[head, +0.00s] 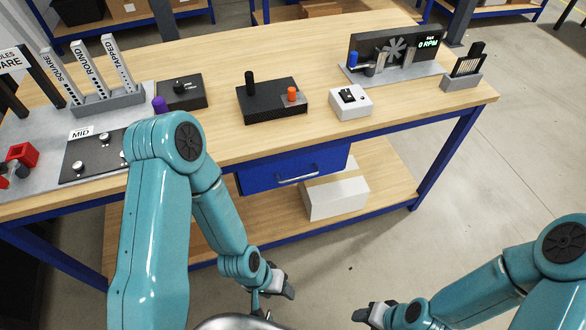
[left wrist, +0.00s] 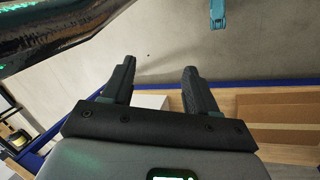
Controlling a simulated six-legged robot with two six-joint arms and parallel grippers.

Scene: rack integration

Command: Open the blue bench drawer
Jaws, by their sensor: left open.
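The blue drawer (head: 262,178) hangs under the front edge of the wooden bench in the head view, with a silver bar handle (head: 298,179) on its front. It looks shut, and its left end is partly hidden by my left arm. My left gripper (head: 275,295) is below and in front of the drawer, apart from the handle. In the left wrist view my left gripper (left wrist: 160,72) is open, with nothing between its fingers. My right gripper (head: 362,312) is low, right of the left one and away from the bench; its jaw opening is unclear.
The bench top (head: 215,60) holds several fixtures, including a black box (head: 270,101) and a white switch box (head: 350,103). A white carton (head: 335,199) stands on the lower shelf (head: 385,190) below the drawer. The floor (head: 450,215) right of the bench is clear.

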